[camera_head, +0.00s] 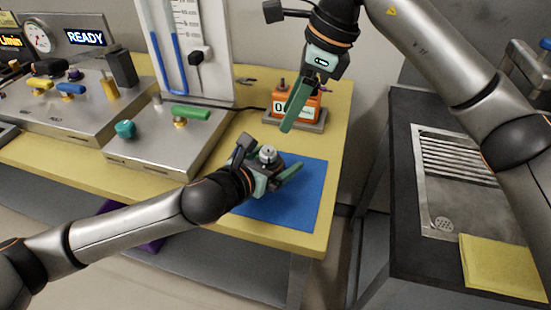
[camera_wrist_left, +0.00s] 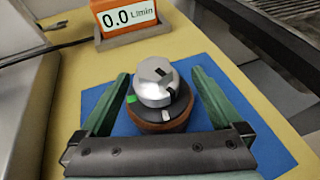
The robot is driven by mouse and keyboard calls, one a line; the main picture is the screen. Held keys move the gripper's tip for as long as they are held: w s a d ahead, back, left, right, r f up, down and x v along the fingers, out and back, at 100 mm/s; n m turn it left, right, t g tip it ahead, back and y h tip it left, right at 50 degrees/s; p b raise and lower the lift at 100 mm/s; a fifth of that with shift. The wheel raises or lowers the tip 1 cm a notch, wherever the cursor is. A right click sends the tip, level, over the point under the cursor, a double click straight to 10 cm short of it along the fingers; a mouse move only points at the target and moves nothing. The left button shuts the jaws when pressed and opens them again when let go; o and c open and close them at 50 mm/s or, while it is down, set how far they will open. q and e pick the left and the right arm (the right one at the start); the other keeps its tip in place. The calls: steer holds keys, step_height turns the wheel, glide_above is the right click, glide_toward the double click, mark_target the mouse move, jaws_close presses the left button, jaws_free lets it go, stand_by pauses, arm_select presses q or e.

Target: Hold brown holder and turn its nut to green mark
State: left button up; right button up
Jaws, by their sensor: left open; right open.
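The brown holder (camera_wrist_left: 160,122) stands upright on the blue mat (camera_wrist_left: 245,122) in the left wrist view. Its silver nut (camera_wrist_left: 155,82) on top has dark marks. A green mark (camera_wrist_left: 131,98) shows at the left of the holder's rim, and a black mark shows on the nut's front right. My left gripper (camera_wrist_left: 160,100) is open, with one green finger on each side of the holder; contact cannot be told. In the head view the nut (camera_head: 268,153) shows above my left gripper (camera_head: 268,170). My right gripper (camera_head: 297,103) is open and empty, above and behind the holder.
An orange flow meter (camera_head: 300,106) stands at the back of the yellow table (camera_head: 268,240), close behind my right gripper's finger. A metal valve panel (camera_head: 170,140) is to the left. A dark sink counter (camera_head: 400,210) is to the right, across a gap.

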arm_select(q)
jaws_close()
stand_by(1.6)
stand_by(0.6)
